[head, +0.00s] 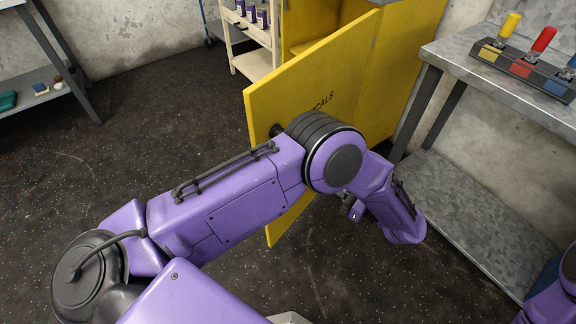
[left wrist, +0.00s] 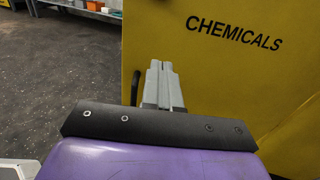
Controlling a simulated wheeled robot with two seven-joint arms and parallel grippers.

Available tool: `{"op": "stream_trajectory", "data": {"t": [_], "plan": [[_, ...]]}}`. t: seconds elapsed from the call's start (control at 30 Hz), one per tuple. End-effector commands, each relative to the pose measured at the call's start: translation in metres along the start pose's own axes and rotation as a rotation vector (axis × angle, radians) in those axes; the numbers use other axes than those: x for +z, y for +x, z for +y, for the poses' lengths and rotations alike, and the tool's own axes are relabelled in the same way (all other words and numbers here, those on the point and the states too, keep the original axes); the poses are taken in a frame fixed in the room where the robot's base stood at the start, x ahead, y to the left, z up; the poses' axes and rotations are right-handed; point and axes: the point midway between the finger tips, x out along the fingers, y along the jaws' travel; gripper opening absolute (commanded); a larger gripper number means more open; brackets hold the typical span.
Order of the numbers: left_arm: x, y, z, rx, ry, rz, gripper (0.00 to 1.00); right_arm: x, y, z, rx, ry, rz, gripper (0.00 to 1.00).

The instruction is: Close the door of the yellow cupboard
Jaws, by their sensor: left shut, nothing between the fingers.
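The yellow cupboard (head: 392,72) stands at the top middle of the head view, against the wall. Its door (head: 300,85) stands open, swung out towards me, with part of the inside showing behind it. My left arm covers much of the door's lower part. In the left wrist view the door face (left wrist: 225,75) with the word CHEMICALS fills the right side. My left gripper (left wrist: 163,65) is shut and empty in front of the door face, beside a dark handle (left wrist: 135,88). I cannot tell whether the fingers touch the door. My right gripper is not in view.
A grey metal workbench (head: 465,65) with a lower shelf stands to the right, bearing a holder with coloured-handled tools (head: 525,66). A cream shelf cart (head: 255,63) with purple containers stands left of the cupboard. Another bench (head: 40,90) is far left. The dark floor between is clear.

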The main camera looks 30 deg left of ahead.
Motion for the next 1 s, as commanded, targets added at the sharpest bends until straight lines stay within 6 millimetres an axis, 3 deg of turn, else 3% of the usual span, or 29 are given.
{"op": "stream_trajectory", "data": {"t": [0.17,0.6,0.8,1.0], "plan": [[0.007,0.026,0.0,0.005,-0.003,0.0,0.0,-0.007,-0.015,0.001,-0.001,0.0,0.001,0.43],[0.004,0.118,0.0,0.003,0.001,-0.001,0.0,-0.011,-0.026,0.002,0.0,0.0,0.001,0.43],[0.003,0.136,0.0,0.001,0.0,0.0,0.0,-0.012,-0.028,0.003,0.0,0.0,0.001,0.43],[0.003,0.138,0.0,-0.001,0.0,-0.001,0.0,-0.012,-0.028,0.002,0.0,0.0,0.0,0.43]]}}
